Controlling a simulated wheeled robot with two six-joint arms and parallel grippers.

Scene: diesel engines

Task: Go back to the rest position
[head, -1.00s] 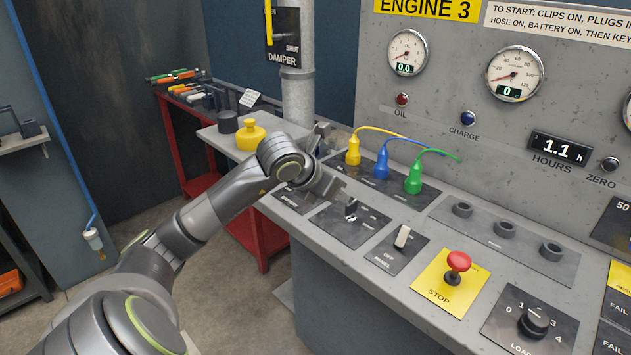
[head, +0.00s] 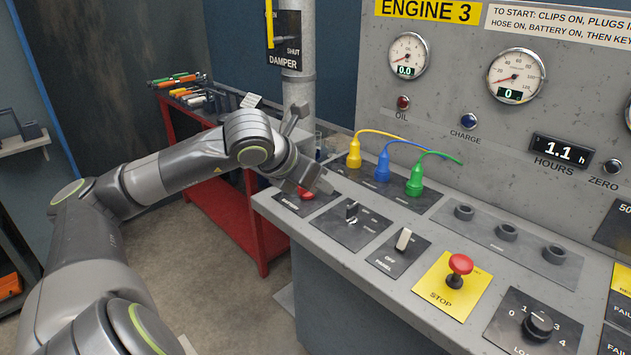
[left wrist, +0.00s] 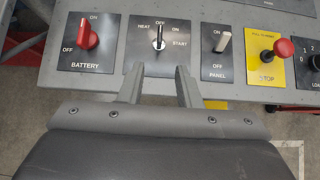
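My left gripper (head: 310,150) hangs over the back left end of the sloping control desk, its two fingers spread with nothing between them. In the left wrist view its fingers (left wrist: 158,86) are apart, in front of the key switch (left wrist: 158,38), and the gap is empty. The key switch points up to OFF. The red battery switch (left wrist: 88,36) points up toward ON; in the head view it is partly hidden by the gripper. My right gripper is in neither view.
Yellow, blue (head: 382,168) and green plugs stand upright in the desk. A white panel switch (head: 403,239), red stop button (head: 460,263) and load knob (head: 538,325) lie to the right. A red tool bench (head: 252,225) stands behind my left arm.

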